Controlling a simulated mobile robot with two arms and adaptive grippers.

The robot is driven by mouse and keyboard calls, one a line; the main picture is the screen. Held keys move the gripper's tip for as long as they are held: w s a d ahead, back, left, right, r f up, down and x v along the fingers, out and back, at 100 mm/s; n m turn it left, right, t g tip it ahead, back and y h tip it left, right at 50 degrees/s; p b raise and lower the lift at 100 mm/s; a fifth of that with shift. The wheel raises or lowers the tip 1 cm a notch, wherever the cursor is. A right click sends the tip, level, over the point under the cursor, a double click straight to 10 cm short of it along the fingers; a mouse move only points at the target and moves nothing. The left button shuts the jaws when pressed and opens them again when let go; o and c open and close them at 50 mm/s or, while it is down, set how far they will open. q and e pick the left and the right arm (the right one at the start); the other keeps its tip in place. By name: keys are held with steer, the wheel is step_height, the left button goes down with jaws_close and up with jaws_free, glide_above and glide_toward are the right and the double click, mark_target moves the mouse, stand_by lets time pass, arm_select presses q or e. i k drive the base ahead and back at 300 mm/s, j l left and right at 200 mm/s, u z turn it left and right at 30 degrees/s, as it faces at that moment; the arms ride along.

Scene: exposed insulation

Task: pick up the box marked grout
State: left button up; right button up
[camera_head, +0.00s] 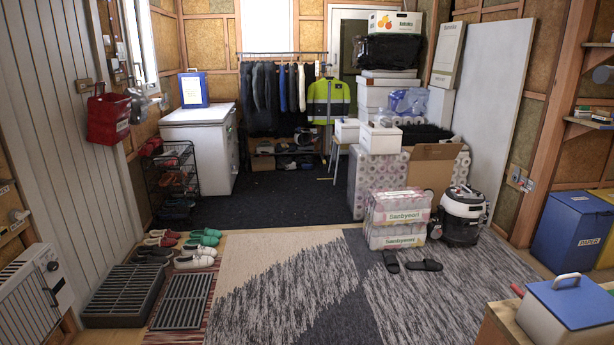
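I cannot make out the word grout on any box from here. Several boxes stand at the back right: a white box with orange fruit pictures (395,22) on top of a stack, a tall white box with small lettering (448,50) leaning by a white panel, and small white boxes (380,139) on stacked rolls. A brown cardboard box (431,171) is open among the rolls. The lettering on most is too small to read. Neither of my grippers is in view.
Wrapped packs (397,219) and a black-and-white vacuum (461,214) stand at the rug's far edge, with slippers (425,265) in front. A blue-lidded container (570,302) is at the near right, and a blue paper bin (570,232) behind it. The rug (290,290) is mostly clear.

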mark_target(386, 124)
steer(key=i, duration=1.85)
steer(key=i+z, duration=0.1)
steer(key=i, duration=0.85)
steer(key=i+j+z, duration=0.1)
steer(key=i, duration=0.85)
steer(key=i+z, duration=0.15)
steer(key=i, duration=0.85)
steer(key=i+j+z, duration=0.2)
steer(key=i, duration=0.8)
steer(key=l, duration=0.1)
